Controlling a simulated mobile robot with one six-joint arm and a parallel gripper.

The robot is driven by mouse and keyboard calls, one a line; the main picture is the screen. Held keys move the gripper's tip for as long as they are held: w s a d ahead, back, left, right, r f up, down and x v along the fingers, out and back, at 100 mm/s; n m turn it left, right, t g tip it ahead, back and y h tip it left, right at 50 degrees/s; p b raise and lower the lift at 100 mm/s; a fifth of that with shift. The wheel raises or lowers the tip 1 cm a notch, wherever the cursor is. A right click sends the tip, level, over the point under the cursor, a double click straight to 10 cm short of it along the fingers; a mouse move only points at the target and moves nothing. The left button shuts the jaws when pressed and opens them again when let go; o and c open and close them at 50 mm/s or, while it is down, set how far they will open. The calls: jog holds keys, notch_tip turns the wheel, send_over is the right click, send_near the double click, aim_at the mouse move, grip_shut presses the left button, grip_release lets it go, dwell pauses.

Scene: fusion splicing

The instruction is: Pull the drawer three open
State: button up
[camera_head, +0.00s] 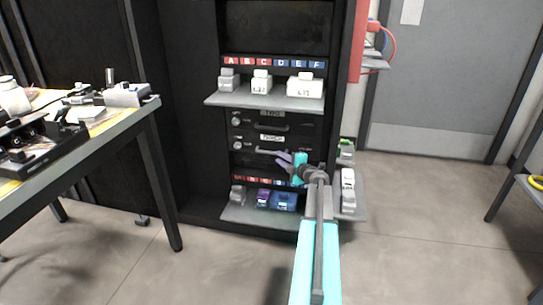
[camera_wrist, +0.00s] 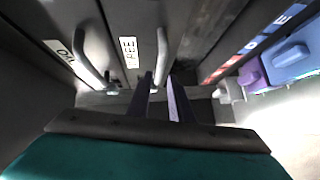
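Drawer three (camera_head: 243,146) is a dark drawer front in the cabinet, below drawer two, and looks closed. Its label (camera_head: 271,138) shows in the head view and partly in the wrist view (camera_wrist: 130,52). Its bar handle (camera_head: 267,152) is partly behind my gripper in the head view. In the wrist view the handle (camera_wrist: 161,52) runs down toward the gap between my fingertips. My gripper (camera_head: 282,158) is at the drawer's right half, close to the handle. In the wrist view my gripper (camera_wrist: 161,82) has its two dark fingers apart. Whether they touch the handle cannot be told.
Drawer two's handle (camera_wrist: 92,55) is beside drawer three's. An upper shelf (camera_head: 240,100) with white boxes and a lower shelf (camera_head: 240,214) with small containers stick out of the cabinet. A workbench (camera_head: 120,115) stands at left. The floor (camera_head: 420,230) at right is clear.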

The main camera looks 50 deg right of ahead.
aim_at(272, 153)
jog(key=shift+b+x, duration=1.8)
jog(key=shift+x, duration=2)
grip_shut()
jog(key=shift+a, duration=0.3)
